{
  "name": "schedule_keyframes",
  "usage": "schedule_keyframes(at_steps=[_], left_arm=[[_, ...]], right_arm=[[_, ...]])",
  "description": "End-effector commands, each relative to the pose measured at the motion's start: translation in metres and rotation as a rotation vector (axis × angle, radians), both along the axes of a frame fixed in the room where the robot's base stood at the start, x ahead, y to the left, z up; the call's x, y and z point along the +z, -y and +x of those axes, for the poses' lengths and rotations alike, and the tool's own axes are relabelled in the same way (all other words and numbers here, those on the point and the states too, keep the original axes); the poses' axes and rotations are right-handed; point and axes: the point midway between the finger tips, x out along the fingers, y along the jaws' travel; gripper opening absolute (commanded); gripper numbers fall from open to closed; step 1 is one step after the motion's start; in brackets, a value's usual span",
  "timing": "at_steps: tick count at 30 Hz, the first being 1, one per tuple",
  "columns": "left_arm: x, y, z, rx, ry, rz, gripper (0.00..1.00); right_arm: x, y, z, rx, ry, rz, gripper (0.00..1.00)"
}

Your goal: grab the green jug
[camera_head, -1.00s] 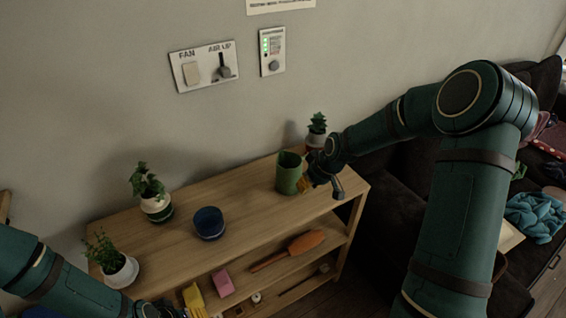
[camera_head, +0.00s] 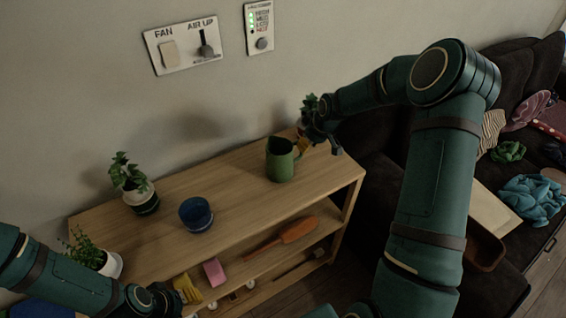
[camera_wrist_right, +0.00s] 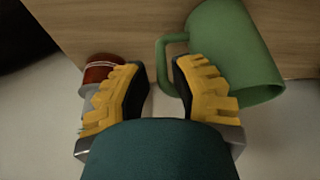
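The green jug (camera_head: 281,163) stands upright on the top board of the wooden shelf (camera_head: 235,188), near its right end. In the right wrist view the jug (camera_wrist_right: 240,55) is at the upper right, its handle facing the fingers. My right gripper (camera_head: 304,145) is beside the jug's handle side. In the wrist view its yellow-padded fingers (camera_wrist_right: 162,75) are apart, with the handle showing in the gap; the handle's lower end is hidden behind the right finger. I see no grip on it. My left gripper (camera_head: 160,299) is low at the left, its fingers unclear.
A blue pot (camera_head: 196,215) and a potted plant (camera_head: 138,190) stand left of the jug; another plant (camera_head: 90,255) is further left. A plant in a reddish pot (camera_wrist_right: 103,68) is close to my right gripper's left finger. The wall is behind; a dark sofa (camera_head: 385,165) is right.

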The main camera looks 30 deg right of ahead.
Motion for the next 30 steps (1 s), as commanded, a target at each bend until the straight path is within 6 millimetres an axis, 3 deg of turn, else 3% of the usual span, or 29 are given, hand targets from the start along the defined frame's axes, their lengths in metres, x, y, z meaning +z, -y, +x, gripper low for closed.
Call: schedule_keyframes(at_steps=[5,15,23,24,26,27,30], left_arm=[[-0.002,0.0,-0.001,-0.002,-0.002,0.0,0.47],[-0.007,0.001,-0.002,-0.004,-0.006,-0.002,0.47],[-0.007,0.001,-0.003,-0.004,-0.006,-0.002,0.47],[-0.007,0.001,-0.003,-0.004,-0.006,-0.002,0.47],[-0.007,0.001,-0.003,-0.004,-0.006,-0.002,0.47],[-0.007,0.001,-0.003,-0.004,-0.006,-0.002,0.47],[-0.007,0.001,-0.002,-0.004,-0.006,-0.002,0.47]], right_arm=[[-0.01,-0.001,0.004,0.0,0.0,0.0,0.23],[-0.051,-0.006,0.021,0.0,0.001,0.0,0.23],[-0.054,-0.006,0.022,0.0,0.001,-0.001,0.23],[-0.053,-0.006,0.022,0.0,0.001,-0.001,0.26],[-0.053,-0.006,0.022,0.0,0.001,-0.001,0.05],[-0.053,-0.006,0.022,0.0,0.001,-0.001,0.0],[-0.053,-0.006,0.022,0.0,0.001,-0.001,0.0]])
